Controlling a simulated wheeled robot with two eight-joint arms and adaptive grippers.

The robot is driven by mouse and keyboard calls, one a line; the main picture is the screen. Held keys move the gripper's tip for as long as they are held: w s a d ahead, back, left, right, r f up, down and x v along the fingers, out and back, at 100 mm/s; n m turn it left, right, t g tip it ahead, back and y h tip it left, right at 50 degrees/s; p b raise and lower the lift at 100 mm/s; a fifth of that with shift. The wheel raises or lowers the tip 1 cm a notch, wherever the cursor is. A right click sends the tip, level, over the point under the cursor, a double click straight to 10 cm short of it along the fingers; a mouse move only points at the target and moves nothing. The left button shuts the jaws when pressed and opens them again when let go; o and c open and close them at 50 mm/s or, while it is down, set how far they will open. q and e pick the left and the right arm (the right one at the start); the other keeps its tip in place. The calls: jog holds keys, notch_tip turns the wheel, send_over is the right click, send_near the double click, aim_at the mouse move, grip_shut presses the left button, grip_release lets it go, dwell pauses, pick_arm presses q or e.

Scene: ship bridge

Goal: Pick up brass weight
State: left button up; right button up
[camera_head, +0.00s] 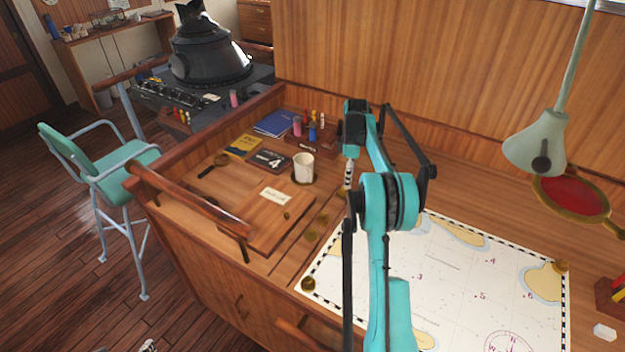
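Another small brass piece (342,193) shows by the chart's far left corner, partly hidden by my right arm. My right gripper (348,182) points down just above that piece. Its fingers look narrow from this side, so I cannot tell their opening or whether they touch the brass. A small black-and-white tip, probably my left gripper (148,346), barely shows at the bottom left edge, away from the desk.
A white mug (303,168) stands left of my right gripper, near a wooden board (268,217) and a blue book (274,124). A lamp (537,146) and a red-faced magnifier (572,196) are at right. A wooden rail (190,198) edges the desk's left side.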

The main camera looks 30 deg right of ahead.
aim_at(346, 193)
jog(key=shift+w+d+f, duration=0.2)
jog(key=shift+w+f, duration=0.15)
jog(key=shift+w, duration=0.05)
notch_tip(346, 193, down, 2)
jog(key=shift+s+a+f, duration=0.1)
jog(key=shift+a+f, duration=0.05)
jog(key=shift+f, duration=0.05)
jog(key=f, duration=0.2)
jog(key=w+f+b, duration=0.1)
jog(key=f, duration=0.2)
jog(key=shift+w+a+f+b, duration=0.1)
jog(key=shift+w+f+b, duration=0.05)
jog(key=shift+b, duration=0.15)
grip_shut()
